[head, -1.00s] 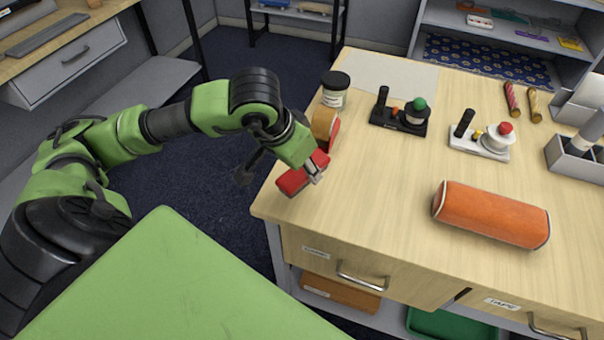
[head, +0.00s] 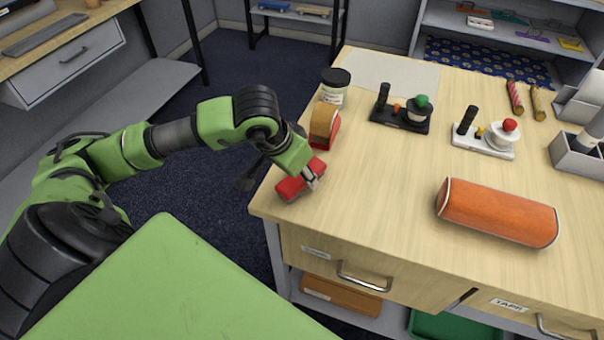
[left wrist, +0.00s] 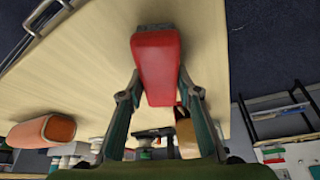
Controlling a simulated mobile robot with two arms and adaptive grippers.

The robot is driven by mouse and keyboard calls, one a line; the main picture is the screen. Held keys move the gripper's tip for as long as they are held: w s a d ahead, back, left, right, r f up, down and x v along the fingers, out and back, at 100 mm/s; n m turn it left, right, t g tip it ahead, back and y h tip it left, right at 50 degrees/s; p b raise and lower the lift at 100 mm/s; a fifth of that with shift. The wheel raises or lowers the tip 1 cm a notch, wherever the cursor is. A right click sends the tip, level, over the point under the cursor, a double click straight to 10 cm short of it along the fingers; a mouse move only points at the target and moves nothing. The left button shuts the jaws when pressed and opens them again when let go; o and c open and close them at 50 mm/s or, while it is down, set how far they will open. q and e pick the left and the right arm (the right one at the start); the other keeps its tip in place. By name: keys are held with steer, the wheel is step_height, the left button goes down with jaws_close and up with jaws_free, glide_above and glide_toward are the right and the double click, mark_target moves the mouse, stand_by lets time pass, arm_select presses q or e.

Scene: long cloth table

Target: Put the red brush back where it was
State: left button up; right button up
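The red brush (head: 292,188), a red block-like body, is at the left edge of the wooden table top (head: 370,215) in the head view. My left gripper (head: 313,178) reaches down over it, fingers on either side. In the left wrist view the red brush (left wrist: 157,65) sits between the two fingertips (left wrist: 160,88), which close on its sides. I cannot tell whether its underside touches the table. My right gripper is not in view.
Just behind stand a tan block with a red side (head: 324,122) and a dark-lidded jar (head: 335,88). Two tape-dispenser-like stands (head: 400,112) (head: 484,138) are further right. An orange roll-shaped case (head: 497,212) lies at right front. The table's middle is clear.

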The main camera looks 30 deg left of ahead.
arm_select(q)
steer(key=o, duration=0.3)
steer(key=shift+o, duration=0.2)
steer(key=shift+r+p, duration=0.25)
steer(key=shift+p, duration=0.15)
steer(key=v, duration=1.1)
steer(key=shift+s+r+b, duration=0.2)
steer(key=shift+r+b, duration=0.15)
steer(key=shift+b, duration=0.1)
